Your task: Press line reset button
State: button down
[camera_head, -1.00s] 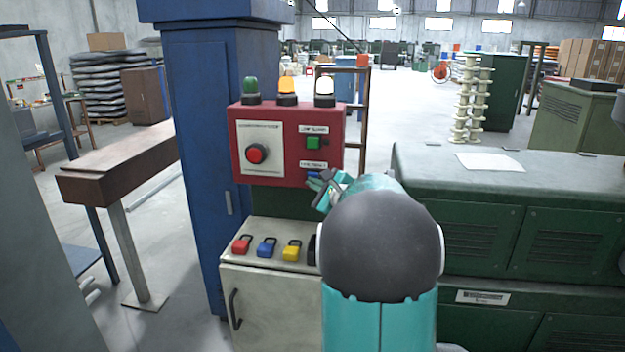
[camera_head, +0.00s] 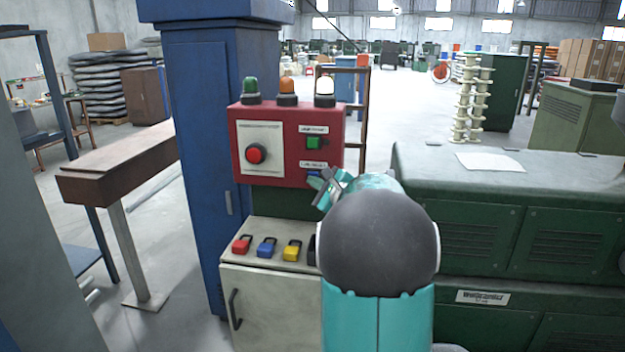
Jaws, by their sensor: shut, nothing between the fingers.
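My gripper (camera_head: 322,184) is shut and empty at the lower right of the box, right by the blue button. It partly covers the blue button; I cannot tell whether they touch. My arm hides the area below and right of the box.
Green (camera_head: 251,86), amber (camera_head: 287,87) and white (camera_head: 324,86) lamps stand on the box. A blue column (camera_head: 205,150) stands left, a green machine (camera_head: 520,190) right.

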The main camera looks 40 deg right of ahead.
jog(key=shift+s+a, duration=0.5)
jog(key=shift+a, duration=0.15)
jog(key=s+a, duration=0.1)
jog(key=a, duration=0.1)
jog(key=s+a, duration=0.2)
dwell(0.4)
dwell(0.8)
